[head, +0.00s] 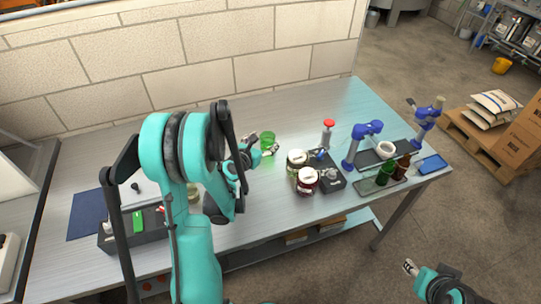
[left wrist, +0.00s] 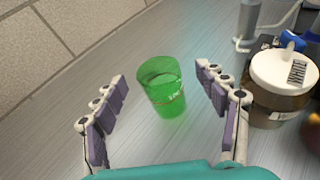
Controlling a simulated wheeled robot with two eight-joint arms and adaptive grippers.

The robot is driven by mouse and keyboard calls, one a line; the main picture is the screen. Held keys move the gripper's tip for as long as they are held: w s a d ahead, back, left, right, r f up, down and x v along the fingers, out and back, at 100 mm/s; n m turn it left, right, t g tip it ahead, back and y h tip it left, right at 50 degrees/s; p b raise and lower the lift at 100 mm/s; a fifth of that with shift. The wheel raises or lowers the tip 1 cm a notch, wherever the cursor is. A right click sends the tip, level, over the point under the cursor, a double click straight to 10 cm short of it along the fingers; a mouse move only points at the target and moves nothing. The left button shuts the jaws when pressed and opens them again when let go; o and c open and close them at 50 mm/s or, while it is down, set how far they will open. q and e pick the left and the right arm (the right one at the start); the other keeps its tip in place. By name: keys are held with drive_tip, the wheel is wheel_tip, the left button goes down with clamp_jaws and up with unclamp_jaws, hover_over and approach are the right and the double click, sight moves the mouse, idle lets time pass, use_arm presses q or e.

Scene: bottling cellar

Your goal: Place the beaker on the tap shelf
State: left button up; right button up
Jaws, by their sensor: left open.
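The beaker is a green see-through cup (head: 267,138) standing upright on the metal bench, right by my left gripper (head: 264,149). In the left wrist view the beaker (left wrist: 162,88) stands between and a little beyond the two spread fingers (left wrist: 160,100), with a visible gap on both sides. The left gripper is open and empty. Two blue tap-like posts (head: 361,143) stand at the bench's right end, with a dark flat shelf (head: 369,158) between them. My right gripper (head: 410,267) is low at the right, off the bench; its finger opening is too small to judge.
Lidded jars (head: 306,181) and a dark box (head: 331,184) stand between beaker and taps, with a red-topped bottle (head: 327,134) behind. A white cup (head: 386,149) is at the shelf. Bottles (head: 386,172) stand on a tray in front. Bench behind the beaker is clear.

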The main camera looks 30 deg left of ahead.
sight(271, 136)
use_arm(q)
drive_tip(key=shift+a+f, duration=0.1)
drive_tip(key=shift+f, duration=0.2)
drive_tip(key=shift+w+f+n, duration=0.1)
drive_tip(key=shift+n, duration=0.2)
drive_tip(key=b+x, duration=0.2)
drive_tip(key=x, duration=0.4)
drive_tip(key=shift+w+f+b, duration=0.3)
drive_tip(key=shift+b, duration=0.05)
drive_tip(key=shift+w+a, duration=0.1)
drive_tip(key=shift+w, duration=0.25)
drive_tip(key=c, duration=1.4)
use_arm(e)
drive_tip(key=f, duration=0.3)
drive_tip(key=shift+s+d, duration=0.15)
drive_tip(key=shift+s, duration=0.2)
use_arm(q)
drive_tip(key=shift+c, duration=0.2)
drive_tip(key=shift+c, duration=0.6)
use_arm(e)
drive_tip(key=shift+r, duration=0.1)
use_arm(q)
drive_tip(key=shift+r, duration=0.15)
